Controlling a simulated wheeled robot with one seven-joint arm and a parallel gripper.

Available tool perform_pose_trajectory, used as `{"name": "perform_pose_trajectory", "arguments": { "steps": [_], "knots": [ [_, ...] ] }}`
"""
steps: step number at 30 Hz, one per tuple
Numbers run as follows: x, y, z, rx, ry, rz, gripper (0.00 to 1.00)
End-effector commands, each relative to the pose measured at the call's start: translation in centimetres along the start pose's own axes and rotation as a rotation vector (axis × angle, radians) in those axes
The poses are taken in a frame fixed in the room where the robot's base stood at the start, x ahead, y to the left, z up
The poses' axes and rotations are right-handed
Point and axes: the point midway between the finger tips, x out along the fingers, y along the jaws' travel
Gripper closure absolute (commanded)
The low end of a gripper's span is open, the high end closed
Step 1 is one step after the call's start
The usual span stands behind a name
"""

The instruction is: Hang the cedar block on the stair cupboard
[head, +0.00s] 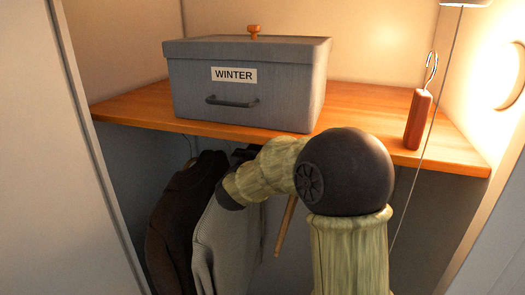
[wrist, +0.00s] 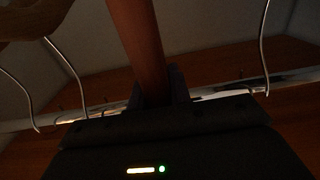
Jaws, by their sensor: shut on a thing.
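The cedar block (head: 418,119) is a red-brown block with a metal hook on top. In the head view it stands upright on the right of the cupboard shelf (head: 365,105), near the front edge, apart from my arm. My gripper (wrist: 156,92) is hidden in the head view, where my forearm reaches left below the shelf. In the dark wrist view its fingers are shut on a red-brown bar (wrist: 140,40) that extends upward in the picture. I cannot tell what the bar belongs to.
A grey WINTER box (head: 250,95) stands on the shelf. A dark coat (head: 180,215) and a grey coat (head: 225,245) hang below it. A slanted wooden stick (head: 285,228) shows beside my forearm. A thin cord (head: 422,150) hangs at right. Bent wires (wrist: 264,45) show in the wrist view.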

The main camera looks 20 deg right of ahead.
Motion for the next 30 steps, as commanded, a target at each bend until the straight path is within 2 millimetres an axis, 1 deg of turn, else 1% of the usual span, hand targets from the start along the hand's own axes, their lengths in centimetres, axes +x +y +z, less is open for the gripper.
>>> {"name": "perform_pose_trajectory", "arguments": {
  "steps": [3, 15, 28, 29, 30],
  "knots": [
    [0.4, 0.0, 0.7, 0.0, -0.001, 0.0, 1.0],
    [1.5, -0.1, 1.9, 0.0, 0.001, -0.001, 1.0],
    [1.8, 0.0, 2.1, 0.0, 0.001, 0.0, 1.0],
    [1.8, 0.0, 2.1, 0.0, 0.001, 0.0, 0.75],
    [1.8, 0.0, 2.1, 0.0, 0.0, 0.0, 0.67]
  ]
}}
